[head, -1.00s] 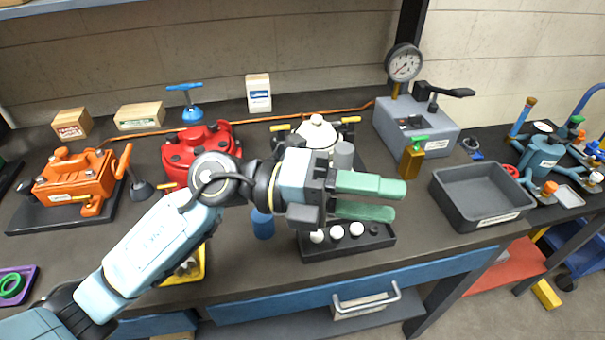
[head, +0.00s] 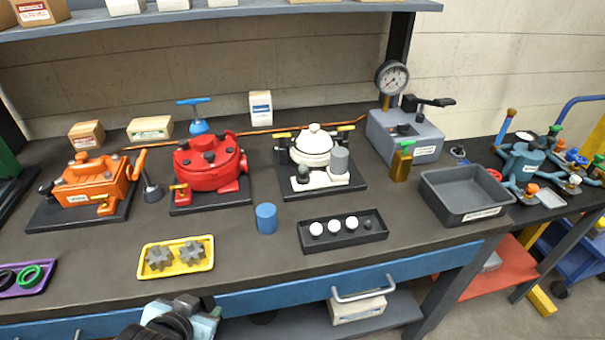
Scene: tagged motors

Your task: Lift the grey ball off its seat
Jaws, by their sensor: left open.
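A small dark grey ball (head: 368,224) sits at the right end of a row in a dark tray (head: 345,246). Three white balls (head: 335,227) are to its left in the same tray. The ball looks smaller than the white ones, and its seat is too small to make out. My left gripper (head: 200,306) is at the bottom edge of the head view, mostly cut off, open and well away from the ball. Its fingers are hard to make out. My right gripper is not in view.
Behind the tray stands a white pump (head: 313,150) with a grey cylinder. A blue cylinder (head: 266,218) and a yellow tray (head: 176,272) of grey gears are to the left. A grey bin (head: 470,213) is to the right. The bench front around the dark tray is clear.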

